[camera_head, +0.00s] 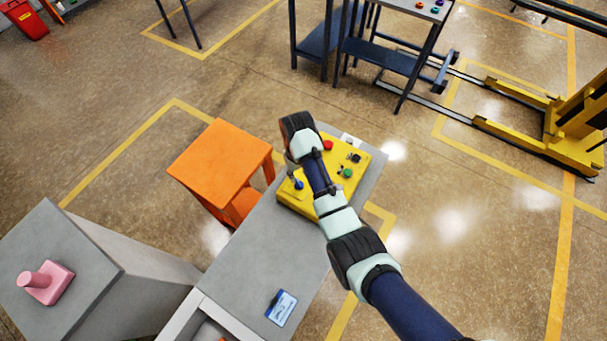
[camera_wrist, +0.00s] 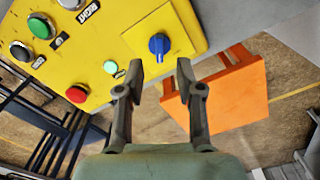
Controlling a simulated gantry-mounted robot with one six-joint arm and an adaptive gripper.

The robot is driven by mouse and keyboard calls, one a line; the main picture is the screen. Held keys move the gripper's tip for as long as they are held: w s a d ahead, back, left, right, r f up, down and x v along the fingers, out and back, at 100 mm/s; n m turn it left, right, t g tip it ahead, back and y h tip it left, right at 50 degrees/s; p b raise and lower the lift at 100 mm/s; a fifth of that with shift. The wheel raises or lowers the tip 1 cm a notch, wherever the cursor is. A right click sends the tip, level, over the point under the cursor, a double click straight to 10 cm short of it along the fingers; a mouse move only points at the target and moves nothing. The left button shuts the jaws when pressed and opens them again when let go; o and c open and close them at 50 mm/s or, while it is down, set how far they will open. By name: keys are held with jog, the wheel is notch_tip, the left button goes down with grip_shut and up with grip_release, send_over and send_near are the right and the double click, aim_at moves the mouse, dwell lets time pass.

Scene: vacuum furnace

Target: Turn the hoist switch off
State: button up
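A yellow control box (camera_head: 322,199) sits on the grey bench top, and it fills the upper left of the wrist view (camera_wrist: 112,40). A blue rotary knob (camera_wrist: 159,44) on a yellow plate sits near the box's corner; it also shows in the head view (camera_head: 298,185). I cannot read a label that names it as the hoist switch. My gripper (camera_wrist: 160,68) is open and empty. Its two fingers point toward the knob, one on each side of it in the picture, and seem short of touching it. In the head view my gripper (camera_head: 293,174) is just above the knob.
The box also carries a red button (camera_wrist: 76,94), a green button (camera_wrist: 40,27), a pale green lamp (camera_wrist: 110,67) and black knobs. An orange stool (camera_head: 219,155) stands beside the grey bench (camera_head: 255,245). A blue-and-white card (camera_head: 281,307) lies on the bench.

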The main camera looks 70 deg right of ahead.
aim_at(300, 184)
notch_tip(300, 184, down, 6)
jog(key=shift+f+b, duration=0.2)
jog(key=shift+b, duration=0.2)
grip_shut()
